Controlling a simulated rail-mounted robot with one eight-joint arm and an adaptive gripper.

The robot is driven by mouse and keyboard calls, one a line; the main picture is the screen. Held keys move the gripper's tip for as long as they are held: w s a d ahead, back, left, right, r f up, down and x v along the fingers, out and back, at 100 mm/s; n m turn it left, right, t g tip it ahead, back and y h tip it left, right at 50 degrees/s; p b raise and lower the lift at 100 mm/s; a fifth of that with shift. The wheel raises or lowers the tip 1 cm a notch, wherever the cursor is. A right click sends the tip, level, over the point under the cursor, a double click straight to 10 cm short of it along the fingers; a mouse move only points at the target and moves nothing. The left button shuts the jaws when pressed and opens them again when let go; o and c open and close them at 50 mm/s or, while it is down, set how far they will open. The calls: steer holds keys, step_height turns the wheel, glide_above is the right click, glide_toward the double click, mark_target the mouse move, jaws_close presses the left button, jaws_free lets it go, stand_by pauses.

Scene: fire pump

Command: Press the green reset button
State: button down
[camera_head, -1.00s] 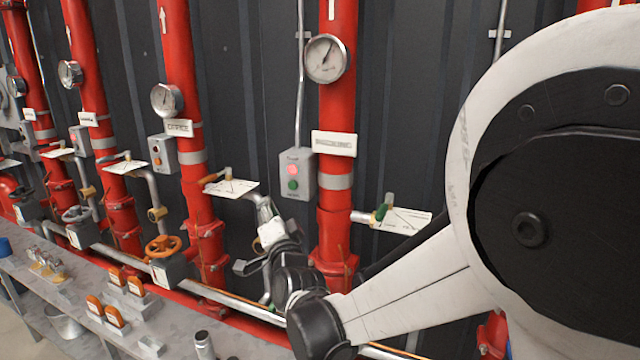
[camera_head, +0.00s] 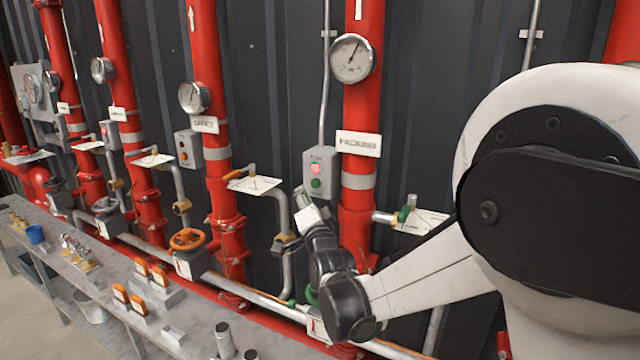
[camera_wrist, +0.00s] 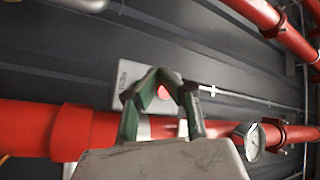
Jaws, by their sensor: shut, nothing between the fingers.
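The grey control box (camera_head: 328,158) is mounted just left of the red pipe with the "PACKING" label. It has a lit red lamp (camera_head: 316,168) above the green button (camera_head: 315,183). My gripper (camera_head: 300,193) is shut and empty, just below and left of the green button in the head view; contact cannot be told. In the wrist view my gripper (camera_wrist: 160,76) is in front of the box (camera_wrist: 128,78). The red lamp (camera_wrist: 164,92) shows between the fingers, and the green button cannot be made out there.
A pressure gauge (camera_head: 352,58) sits on the red pipe (camera_head: 362,110) beside the box. A valve with a white tag (camera_head: 254,184) is to the left, another with a green handle (camera_head: 404,213) to the right. A grey bench (camera_head: 100,285) with small parts stands at lower left.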

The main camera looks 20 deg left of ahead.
mark_target(307, 178)
steer(key=shift+w+d+b, duration=0.15)
steer(key=shift+w+d, duration=0.05)
steer(key=shift+w, duration=0.55)
steer(key=shift+w+d+b, duration=0.15)
steer(key=shift+w, duration=0.6)
steer(key=shift+w, duration=0.1)
stand_by(0.3)
steer(key=shift+w+d, duration=0.1)
steer(key=shift+w, duration=0.2)
steer(key=shift+w+d+b, duration=0.1)
steer(key=shift+w+b, duration=0.3)
steer(key=shift+w, duration=0.1)
stand_by(0.9)
steer(key=shift+s, duration=0.1)
steer(key=shift+s+a, duration=0.2)
steer(key=shift+s, duration=0.6)
steer(key=shift+s, duration=0.1)
steer(key=shift+s+a+b, duration=0.2)
steer(key=shift+s, duration=0.6)
steer(key=shift+s+a+b, duration=0.15)
steer(key=shift+s+b, duration=0.1)
steer(key=shift+s, duration=0.5)
steer(key=shift+s+a+b, duration=0.2)
steer(key=shift+s, duration=0.6)
